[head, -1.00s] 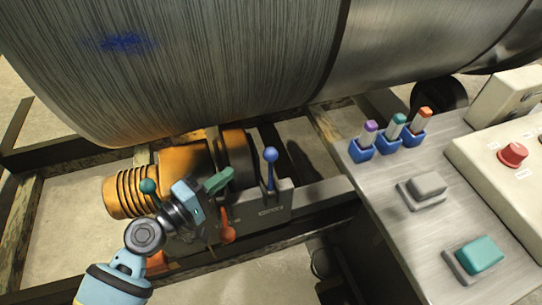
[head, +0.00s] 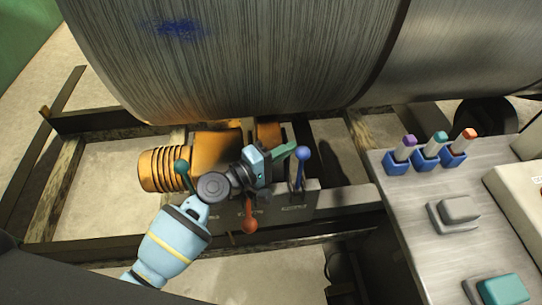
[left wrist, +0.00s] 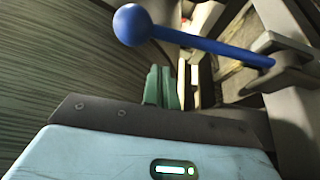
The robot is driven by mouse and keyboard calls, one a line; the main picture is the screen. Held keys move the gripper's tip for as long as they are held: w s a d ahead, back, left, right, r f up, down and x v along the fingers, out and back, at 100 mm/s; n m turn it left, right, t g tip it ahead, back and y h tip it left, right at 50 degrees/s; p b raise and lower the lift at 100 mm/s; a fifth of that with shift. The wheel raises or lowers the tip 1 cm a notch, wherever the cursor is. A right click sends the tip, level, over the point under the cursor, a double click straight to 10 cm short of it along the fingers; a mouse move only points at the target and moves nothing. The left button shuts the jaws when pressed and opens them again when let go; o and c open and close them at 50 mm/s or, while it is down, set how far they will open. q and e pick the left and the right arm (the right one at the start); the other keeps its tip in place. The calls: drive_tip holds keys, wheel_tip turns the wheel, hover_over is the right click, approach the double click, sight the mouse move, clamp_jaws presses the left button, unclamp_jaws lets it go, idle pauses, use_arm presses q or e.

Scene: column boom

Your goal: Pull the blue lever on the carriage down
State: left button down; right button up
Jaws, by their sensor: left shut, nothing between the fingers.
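The blue lever (head: 301,168) stands upright on the grey carriage (head: 292,206), with its round blue knob on top. My left gripper (head: 285,152) is shut and empty, its green fingers close to the left of the knob; I cannot tell whether they touch. In the left wrist view the blue lever (left wrist: 205,44) crosses above the shut green fingers (left wrist: 161,87), from its knob to a grey bracket at right. A gap shows there between lever and fingers. My right gripper is not in view.
An orange-red lever (head: 249,221) points down and a teal lever (head: 181,172) stands up on the same carriage. A large metal drum (head: 240,60) fills the space behind. A grey console (head: 420,245) with colored pens and buttons stands at right.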

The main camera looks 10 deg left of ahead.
sight(300, 172)
use_arm(q)
drive_tip(key=s+d, duration=0.1)
drive_tip(key=s+d+p, duration=0.1)
drive_tip(key=shift+s, duration=0.3)
drive_tip(key=shift+s, duration=0.1)
idle(0.4)
drive_tip(key=shift+s+d, duration=0.2)
drive_tip(key=shift+s, duration=0.5)
drive_tip(key=shift+w, duration=0.1)
